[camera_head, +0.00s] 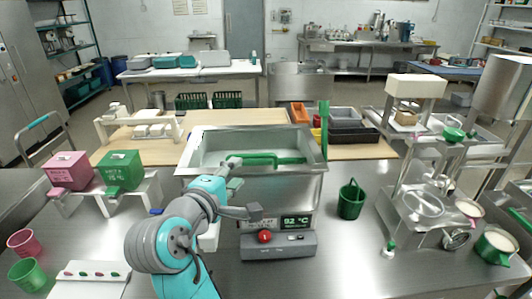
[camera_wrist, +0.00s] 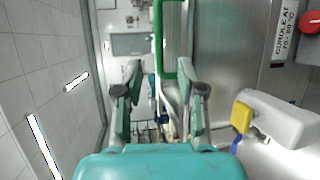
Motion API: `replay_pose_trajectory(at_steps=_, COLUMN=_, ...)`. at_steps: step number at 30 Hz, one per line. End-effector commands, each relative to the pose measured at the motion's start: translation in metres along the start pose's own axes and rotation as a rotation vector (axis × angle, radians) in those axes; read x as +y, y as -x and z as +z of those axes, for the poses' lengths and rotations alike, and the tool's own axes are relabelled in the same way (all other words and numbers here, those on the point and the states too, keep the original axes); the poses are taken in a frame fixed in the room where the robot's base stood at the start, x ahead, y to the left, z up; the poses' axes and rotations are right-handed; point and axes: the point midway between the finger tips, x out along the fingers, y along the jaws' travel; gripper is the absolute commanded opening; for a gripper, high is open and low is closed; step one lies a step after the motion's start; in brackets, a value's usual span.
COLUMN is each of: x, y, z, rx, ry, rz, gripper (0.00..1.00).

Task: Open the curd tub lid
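The curd tub (camera_head: 290,185) is a large steel box in the middle of the bench, with a pale surface inside its rim. A green bar handle (camera_head: 275,159) runs across the near side of its top. The lid's own outline is hard to tell, and it does not stand raised. My gripper (camera_wrist: 162,80) is open, with nothing held between its fingers. The green handle (camera_wrist: 160,40) shows between and beyond the fingertips in the wrist view; I cannot tell whether they touch. The tub's steel wall (camera_wrist: 225,50) is to the right there. In the head view my arm reaches to the tub's near left corner.
A green bucket (camera_head: 351,199) and the mill (camera_head: 425,190) are to the right. Pink (camera_head: 68,170) and green boxes (camera_head: 120,169) stand left.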

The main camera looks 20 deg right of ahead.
Motion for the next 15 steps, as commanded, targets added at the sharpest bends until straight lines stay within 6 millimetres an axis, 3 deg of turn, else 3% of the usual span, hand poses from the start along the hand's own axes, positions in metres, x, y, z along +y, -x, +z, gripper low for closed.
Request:
replay_pose_trajectory(at_steps=5, x=0.001, y=-0.014, z=0.001, rx=-0.005, ry=0.002, rz=-0.001, gripper=0.39)
replay_pose_trajectory(at_steps=15, x=0.001, y=-0.073, z=0.001, rx=-0.005, ry=0.001, rz=-0.001, gripper=0.39)
